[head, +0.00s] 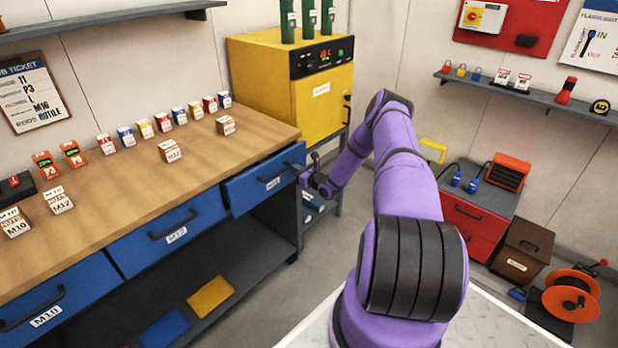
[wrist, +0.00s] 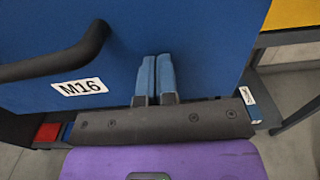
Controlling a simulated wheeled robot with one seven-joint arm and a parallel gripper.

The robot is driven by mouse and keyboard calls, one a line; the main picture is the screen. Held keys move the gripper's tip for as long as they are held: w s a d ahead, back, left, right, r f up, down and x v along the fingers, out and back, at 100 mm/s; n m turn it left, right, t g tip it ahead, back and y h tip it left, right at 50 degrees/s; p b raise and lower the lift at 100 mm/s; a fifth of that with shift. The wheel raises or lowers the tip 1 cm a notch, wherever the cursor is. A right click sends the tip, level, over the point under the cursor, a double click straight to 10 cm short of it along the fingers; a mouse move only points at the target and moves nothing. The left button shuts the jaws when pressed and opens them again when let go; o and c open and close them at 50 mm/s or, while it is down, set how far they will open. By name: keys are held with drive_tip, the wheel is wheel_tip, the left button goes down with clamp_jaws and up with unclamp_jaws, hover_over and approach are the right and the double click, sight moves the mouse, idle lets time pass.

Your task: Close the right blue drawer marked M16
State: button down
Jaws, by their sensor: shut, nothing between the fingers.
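The right blue drawer (head: 245,190) sits under the bench's right end and stands out a little from the bench front. In the wrist view its blue front (wrist: 215,50) fills most of the picture, with a dark bar handle (wrist: 60,62) and a white M16 label (wrist: 80,87) at left. My gripper (wrist: 155,60) is shut and empty, its two blue fingers side by side, pointing at the drawer front right of the label. I cannot tell whether the fingertips touch it. In the head view my gripper (head: 303,178) is at the drawer's right side, partly hidden by my wrist.
The wooden bench top (head: 120,190) holds several small boxes. The middle drawer (head: 150,245) and left drawer (head: 75,285) look closed. A yellow oven (head: 270,85) stands on a grey stand behind the drawer. A red cabinet (head: 470,225) is at right. The floor before the drawer is clear.

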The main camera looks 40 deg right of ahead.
drive_tip(key=w, duration=0.4)
drive_tip(key=shift+a, duration=0.2)
drive_tip(key=shift+w+r, duration=0.15)
drive_tip(key=shift+r, duration=0.05)
